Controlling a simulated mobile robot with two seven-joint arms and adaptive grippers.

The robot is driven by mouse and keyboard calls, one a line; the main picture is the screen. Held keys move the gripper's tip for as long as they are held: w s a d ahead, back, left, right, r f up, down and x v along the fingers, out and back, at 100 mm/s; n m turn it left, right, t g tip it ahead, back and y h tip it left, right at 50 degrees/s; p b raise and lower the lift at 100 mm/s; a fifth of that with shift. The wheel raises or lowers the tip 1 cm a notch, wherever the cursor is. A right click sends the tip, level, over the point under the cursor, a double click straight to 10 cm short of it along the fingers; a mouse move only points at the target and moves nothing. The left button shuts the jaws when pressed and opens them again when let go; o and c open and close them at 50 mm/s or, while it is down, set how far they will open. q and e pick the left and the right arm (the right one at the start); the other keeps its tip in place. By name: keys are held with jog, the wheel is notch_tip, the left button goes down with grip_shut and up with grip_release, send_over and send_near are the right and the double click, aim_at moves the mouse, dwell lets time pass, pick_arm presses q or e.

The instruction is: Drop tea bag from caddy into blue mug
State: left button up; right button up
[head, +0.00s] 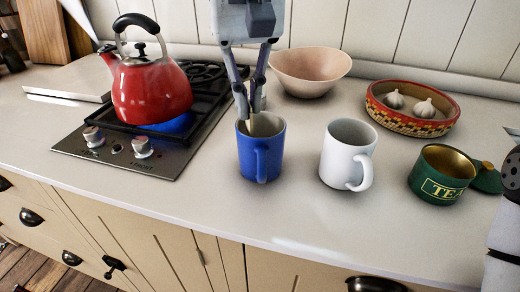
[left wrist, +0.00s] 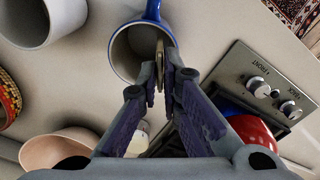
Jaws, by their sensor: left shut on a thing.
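My left gripper (head: 246,110) points down over the mouth of the blue mug (head: 262,160), its fingertips at the rim. It is shut on a thin, pale tea bag (left wrist: 160,62), seen edge-on in the left wrist view, where the gripper (left wrist: 162,78) covers part of it. The bag hangs over or into the mug's opening; how deep I cannot tell. The blue mug (left wrist: 124,38) stands upright, handle towards the front. The green tea caddy (head: 445,180) stands open at the right, its lid (head: 486,178) beside it. My right gripper's fingers do not show.
A white mug (head: 346,152) stands just right of the blue one. Behind are a pink bowl (head: 309,72) and a patterned basket (head: 411,121) with garlic. A red kettle (head: 150,92) sits on the hob (head: 130,152) at left. Counter in front of the mugs is clear.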

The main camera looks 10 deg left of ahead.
pick_arm(q)
jog(key=o, duration=0.7)
notch_tip(320, 180, up, 12)
